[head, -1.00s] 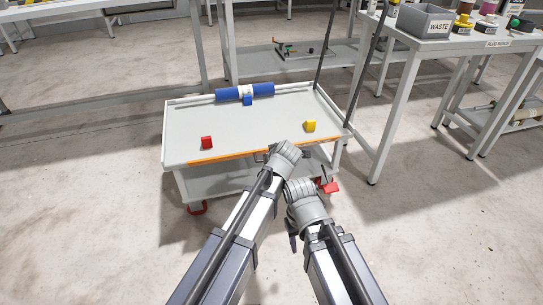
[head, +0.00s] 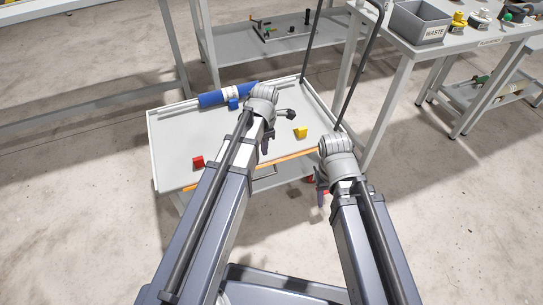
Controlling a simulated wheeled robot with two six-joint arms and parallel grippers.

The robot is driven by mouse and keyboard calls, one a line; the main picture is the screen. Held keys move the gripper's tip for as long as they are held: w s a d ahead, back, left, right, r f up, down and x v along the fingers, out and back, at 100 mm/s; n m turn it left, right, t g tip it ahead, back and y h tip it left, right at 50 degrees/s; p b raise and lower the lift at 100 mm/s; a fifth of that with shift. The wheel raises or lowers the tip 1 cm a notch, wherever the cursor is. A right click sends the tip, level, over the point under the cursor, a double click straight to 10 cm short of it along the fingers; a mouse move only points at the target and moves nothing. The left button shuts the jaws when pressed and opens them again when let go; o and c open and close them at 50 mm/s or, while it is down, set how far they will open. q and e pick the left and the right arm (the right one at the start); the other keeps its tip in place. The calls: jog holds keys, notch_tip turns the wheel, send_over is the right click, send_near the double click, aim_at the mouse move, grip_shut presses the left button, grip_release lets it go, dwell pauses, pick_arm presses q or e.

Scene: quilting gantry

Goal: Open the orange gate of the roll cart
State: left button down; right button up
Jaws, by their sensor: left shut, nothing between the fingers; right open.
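The roll cart (head: 160,150) has a pale tray top. Its orange gate (head: 292,157) runs along the near edge, partly hidden behind my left arm. A small grey handle (head: 266,173) shows just below the orange strip. I cannot tell whether the gate is latched. My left gripper (head: 287,114) is shut and empty above the tray, beyond the gate and apart from it. My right gripper (head: 319,184) is open near the gate's right end, largely hidden by its wrist; I cannot tell whether it touches the gate.
A blue roll (head: 214,98) lies at the tray's far side. A red block (head: 198,162) and a yellow block (head: 301,132) are on the tray. The cart's dark push handle (head: 347,95) rises at the right, beside the bench with the waste bin (head: 418,22).

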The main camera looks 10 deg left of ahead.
aim_at(265, 176)
pick_arm(q)
jog(key=shift+f, duration=0.1)
jog(key=f+b, duration=1.3)
jog(key=b, duration=0.1)
jog(key=shift+w+a+f, duration=0.2)
jog(key=shift+f, duration=0.2)
jog(key=shift+s, duration=0.1)
notch_tip(265, 176, down, 8)
jog(key=t+y+b, duration=0.1)
jog(key=t+b, duration=0.1)
jog(key=b, duration=0.7)
jog(key=shift+s+d+t+y, duration=0.3)
jog(key=shift+s+d+y, duration=0.1)
jog(key=shift+s, duration=0.05)
dwell(0.9)
